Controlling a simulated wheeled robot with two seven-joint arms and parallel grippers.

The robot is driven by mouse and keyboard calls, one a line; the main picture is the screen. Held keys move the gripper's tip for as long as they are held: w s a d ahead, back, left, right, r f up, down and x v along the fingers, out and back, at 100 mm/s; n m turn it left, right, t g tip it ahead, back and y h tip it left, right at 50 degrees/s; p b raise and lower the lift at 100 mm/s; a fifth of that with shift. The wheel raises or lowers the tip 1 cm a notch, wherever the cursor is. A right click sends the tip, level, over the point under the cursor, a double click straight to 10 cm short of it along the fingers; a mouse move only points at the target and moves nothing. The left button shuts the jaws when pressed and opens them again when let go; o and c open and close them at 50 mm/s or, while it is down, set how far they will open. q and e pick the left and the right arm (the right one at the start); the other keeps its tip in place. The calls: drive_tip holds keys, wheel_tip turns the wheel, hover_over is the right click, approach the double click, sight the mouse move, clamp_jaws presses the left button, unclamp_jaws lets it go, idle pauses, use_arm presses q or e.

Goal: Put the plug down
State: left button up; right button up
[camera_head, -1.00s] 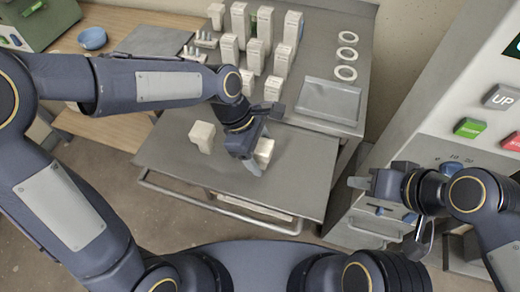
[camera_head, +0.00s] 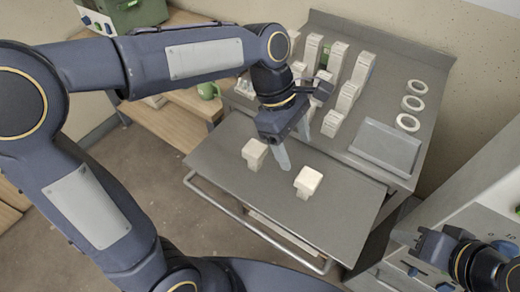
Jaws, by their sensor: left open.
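Two cream plugs stand apart on the grey pull-out shelf (camera_head: 225,165): a left plug (camera_head: 254,151) and a right plug (camera_head: 307,181). Each has a wider top over a narrower lower part. My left gripper (camera_head: 293,145) is open and empty, with its fingers pointing down behind and between the two plugs. No contact with either plug shows. My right gripper (camera_head: 408,252) is low at the right, away from the plugs. Whether its jaws are apart is unclear.
Several white boxes (camera_head: 311,50) and three white rings (camera_head: 412,103) stand or lie on the upper bench, beside a shallow grey tray (camera_head: 385,147). A green cup (camera_head: 208,90) is at the left. The shelf's right part is clear.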

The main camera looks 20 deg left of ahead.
use_arm(q)
drive_tip(key=s+a+f+m+t, duration=0.4)
drive_tip(key=s+a+m+t, duration=0.3)
drive_tip(key=s+a+m, duration=0.5)
drive_tip(key=a, duration=0.4)
drive_tip(key=shift+s+m, duration=0.3)
drive_tip(key=shift+m, duration=0.1)
drive_tip(key=shift+a, duration=0.1)
drive_tip(key=shift+c, duration=0.5)
